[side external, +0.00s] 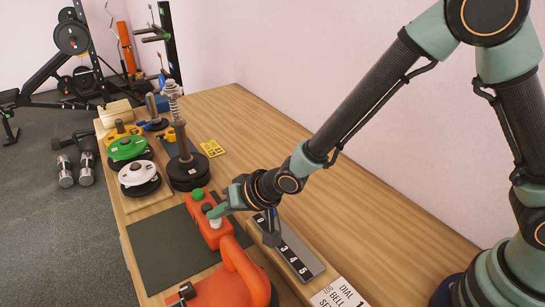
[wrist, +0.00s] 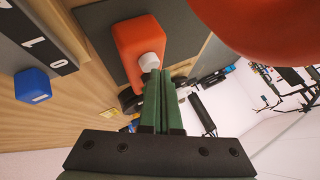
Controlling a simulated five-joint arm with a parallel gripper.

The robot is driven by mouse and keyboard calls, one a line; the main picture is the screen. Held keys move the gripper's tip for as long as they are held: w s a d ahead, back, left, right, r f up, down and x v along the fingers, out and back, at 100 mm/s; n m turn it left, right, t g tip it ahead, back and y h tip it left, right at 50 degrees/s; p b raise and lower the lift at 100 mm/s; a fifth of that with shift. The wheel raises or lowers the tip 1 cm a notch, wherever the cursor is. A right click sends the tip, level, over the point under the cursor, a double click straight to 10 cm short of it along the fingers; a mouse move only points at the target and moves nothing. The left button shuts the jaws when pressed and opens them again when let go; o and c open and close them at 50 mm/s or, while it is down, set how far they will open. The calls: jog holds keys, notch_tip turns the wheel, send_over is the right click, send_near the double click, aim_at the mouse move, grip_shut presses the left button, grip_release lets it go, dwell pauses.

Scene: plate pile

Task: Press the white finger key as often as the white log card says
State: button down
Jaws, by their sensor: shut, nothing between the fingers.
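The white finger key (side external: 215,223) is a small white knob on the near part of an orange box (side external: 222,237). It also shows in the wrist view (wrist: 152,60), just beyond my fingertips. My gripper (side external: 213,213) is shut and empty, its green fingers pointing down at the key. The tips overlap the key's edge in the wrist view (wrist: 160,72); I cannot tell whether they touch or press it. A white card (side external: 338,297) lies at the bottom edge of the side view, cut off.
A green key (side external: 197,194) and a dark key (side external: 207,207) share the box. A grey numbered strip (side external: 300,260) lies right, with a blue block (wrist: 32,85) beside it. An orange handle (side external: 245,265) rises nearby. Weight plates (side external: 188,178) and a yellow card (side external: 212,148) are behind.

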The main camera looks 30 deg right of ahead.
aim_at(220, 223)
jog(key=shift+r, duration=0.55)
jog(key=shift+r, duration=2.55)
dwell(0.6)
notch_tip(220, 223, up, 4)
jog(key=shift+f, duration=0.1)
dwell(0.3)
jog(key=shift+f, duration=4.45)
jog(key=shift+f, duration=0.15)
